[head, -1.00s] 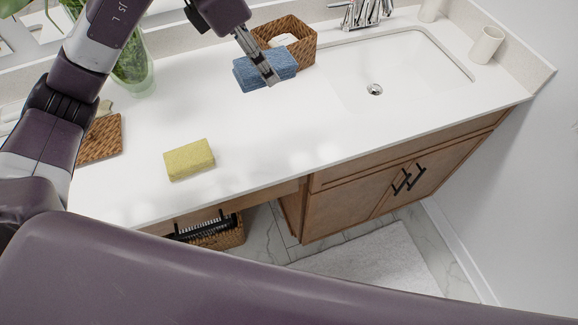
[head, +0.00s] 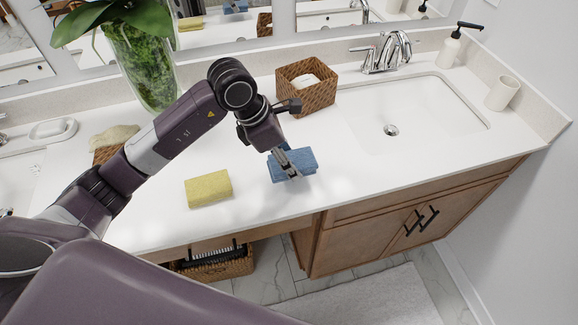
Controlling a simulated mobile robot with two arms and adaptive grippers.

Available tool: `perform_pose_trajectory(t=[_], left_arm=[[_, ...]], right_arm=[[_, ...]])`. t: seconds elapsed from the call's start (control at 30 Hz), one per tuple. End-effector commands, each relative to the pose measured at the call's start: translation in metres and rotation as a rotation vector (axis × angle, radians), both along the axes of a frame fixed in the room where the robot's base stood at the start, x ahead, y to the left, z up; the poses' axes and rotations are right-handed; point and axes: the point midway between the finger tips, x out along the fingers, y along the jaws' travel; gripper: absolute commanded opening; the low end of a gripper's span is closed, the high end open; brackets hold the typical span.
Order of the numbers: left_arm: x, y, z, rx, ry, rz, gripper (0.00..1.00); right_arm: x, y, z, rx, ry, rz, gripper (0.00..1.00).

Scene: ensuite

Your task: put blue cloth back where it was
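The blue cloth (head: 305,161) is a small folded block at the front middle of the white counter (head: 250,120), right of a folded yellow cloth (head: 208,190). My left gripper (head: 288,172) reaches in from the left and points down at the blue cloth. Its fingers look closed on the cloth and cover part of it. I cannot tell whether the cloth touches the counter or hangs just above it. My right gripper is out of view.
A wicker basket (head: 306,88) with white contents stands behind the cloth, left of the sink (head: 415,110). A glass vase with a plant (head: 142,65) stands at the back left. A white cup (head: 502,93) and soap pump (head: 449,48) are right. The counter between cloth and sink is clear.

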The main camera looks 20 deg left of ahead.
Motion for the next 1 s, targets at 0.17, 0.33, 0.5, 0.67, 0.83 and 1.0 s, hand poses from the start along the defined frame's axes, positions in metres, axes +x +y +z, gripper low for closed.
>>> perform_pose_trajectory(t=[0.17,0.33,0.5,0.67,0.83,1.0], left_arm=[[-0.002,-0.001,-0.018,-0.001,0.004,-0.001,0.26],[-0.001,-0.001,-0.038,-0.002,0.001,-0.001,0.26],[0.0,-0.001,-0.038,-0.001,0.0,-0.001,0.26],[0.0,0.0,-0.042,-0.001,-0.001,-0.001,0.26],[0.0,0.0,-0.041,0.0,0.0,-0.001,0.63],[0.0,0.0,-0.041,-0.001,0.001,0.0,0.66]], right_arm=[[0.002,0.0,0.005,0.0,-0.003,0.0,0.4],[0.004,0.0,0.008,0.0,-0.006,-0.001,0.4],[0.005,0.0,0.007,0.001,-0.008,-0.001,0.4],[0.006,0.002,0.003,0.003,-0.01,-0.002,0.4],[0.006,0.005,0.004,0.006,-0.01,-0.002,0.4],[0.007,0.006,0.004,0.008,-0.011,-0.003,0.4]])
